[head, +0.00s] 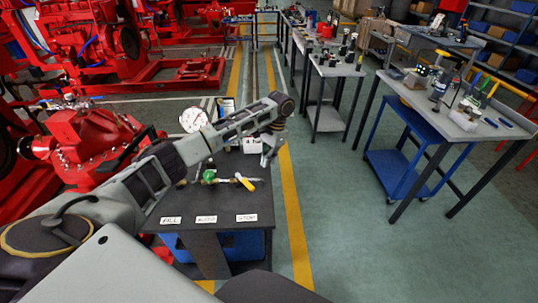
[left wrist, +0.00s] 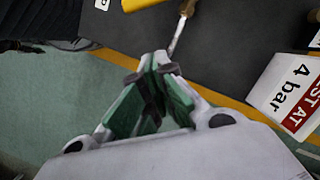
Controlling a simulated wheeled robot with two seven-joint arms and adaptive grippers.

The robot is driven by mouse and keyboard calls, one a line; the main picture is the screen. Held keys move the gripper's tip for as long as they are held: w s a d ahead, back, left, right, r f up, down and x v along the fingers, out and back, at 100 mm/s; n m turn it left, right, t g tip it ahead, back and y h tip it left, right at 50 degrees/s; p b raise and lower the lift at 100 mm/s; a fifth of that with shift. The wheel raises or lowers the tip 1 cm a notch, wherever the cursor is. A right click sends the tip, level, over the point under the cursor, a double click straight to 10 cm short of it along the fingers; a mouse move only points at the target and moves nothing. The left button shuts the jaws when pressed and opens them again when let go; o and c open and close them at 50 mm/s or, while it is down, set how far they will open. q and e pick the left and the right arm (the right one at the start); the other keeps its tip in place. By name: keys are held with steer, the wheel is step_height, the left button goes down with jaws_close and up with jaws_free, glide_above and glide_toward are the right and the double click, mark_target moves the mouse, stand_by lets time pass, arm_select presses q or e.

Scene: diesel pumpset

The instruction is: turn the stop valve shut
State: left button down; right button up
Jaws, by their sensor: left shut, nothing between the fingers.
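The stop valve's yellow lever (head: 245,182) stands on the dark bench, behind the white label reading STOP (head: 246,217). In the left wrist view the yellow lever (left wrist: 140,4) shows only in part at the top edge, with a brass-and-steel piece (left wrist: 181,25) beside it. My left gripper (head: 267,158) is above the bench's right side, beyond the lever and apart from it. Its green-padded fingers (left wrist: 160,62) meet at the tips, with nothing between them. My right gripper is not in view.
A green-handled valve (head: 208,176) stands left of the lever. A dial gauge (head: 193,120) is behind it, near a red pump (head: 90,140). A "TEST AT 4 bar" card (left wrist: 288,92) is close right of the fingers. The floor right of the bench is clear.

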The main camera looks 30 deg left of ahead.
mark_target(244, 181)
arm_select(q)
steer(key=x, duration=0.5)
steer(key=shift+s+f, duration=0.15)
steer(key=shift+f, duration=0.2)
steer(key=shift+s+a+f, duration=0.1)
steer(key=shift+s+a, duration=0.15)
steer(key=shift+s+a+p, duration=0.15)
steer(key=shift+s, duration=0.3)
steer(key=shift+s+a+p, duration=0.15)
steer(key=shift+s, duration=0.35)
steer(key=shift+s+a, duration=0.2)
steer(key=shift+s, duration=0.5)
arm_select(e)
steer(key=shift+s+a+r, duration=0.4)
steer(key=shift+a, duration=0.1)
arm_select(q)
steer(key=shift+p, duration=0.35)
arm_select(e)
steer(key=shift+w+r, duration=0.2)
